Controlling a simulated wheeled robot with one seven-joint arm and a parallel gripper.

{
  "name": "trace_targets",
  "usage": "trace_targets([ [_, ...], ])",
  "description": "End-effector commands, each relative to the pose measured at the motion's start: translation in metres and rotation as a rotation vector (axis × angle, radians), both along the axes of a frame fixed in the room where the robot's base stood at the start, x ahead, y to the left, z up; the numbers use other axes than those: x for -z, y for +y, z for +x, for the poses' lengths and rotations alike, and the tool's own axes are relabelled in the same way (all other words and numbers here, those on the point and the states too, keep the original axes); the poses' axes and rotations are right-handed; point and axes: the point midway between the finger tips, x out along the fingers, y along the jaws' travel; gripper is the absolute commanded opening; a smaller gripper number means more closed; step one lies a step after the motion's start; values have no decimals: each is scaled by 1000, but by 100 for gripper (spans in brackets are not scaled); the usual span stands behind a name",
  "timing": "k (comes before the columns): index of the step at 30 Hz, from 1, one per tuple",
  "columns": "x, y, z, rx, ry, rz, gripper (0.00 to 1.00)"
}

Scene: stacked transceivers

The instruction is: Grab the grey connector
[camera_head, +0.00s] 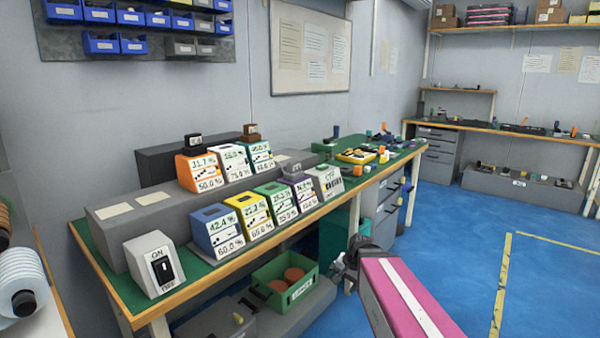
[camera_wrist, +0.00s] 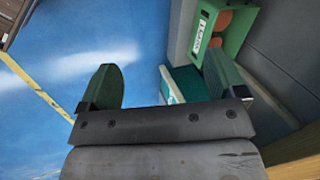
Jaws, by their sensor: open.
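My gripper (camera_head: 356,256) is at the front side of the long green-topped table (camera_head: 210,272), to the right of the green crate. In the wrist view its two green fingers (camera_wrist: 165,82) are wide apart with nothing between them. Blue floor and part of a teal bin show beyond them. I cannot single out a grey connector with certainty. Several small coloured parts (camera_head: 383,155) stand at the table's far end, too small to tell apart. A black part (camera_head: 194,140) and a brown part (camera_head: 250,130) sit on top of display boxes.
Coloured display boxes (camera_head: 217,231) line the table, with a grey switch box (camera_head: 153,262) at its near end. A green crate (camera_head: 286,283) holding reddish-brown round things stands below, beside a teal bin (camera_head: 333,236). Blue floor (camera_head: 450,215) is open on the right.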

Motion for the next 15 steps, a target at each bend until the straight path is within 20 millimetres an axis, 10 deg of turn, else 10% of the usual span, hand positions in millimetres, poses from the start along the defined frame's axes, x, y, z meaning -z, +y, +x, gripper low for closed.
trace_targets([
  [15,-110,62,99,543,42,582,89],
])
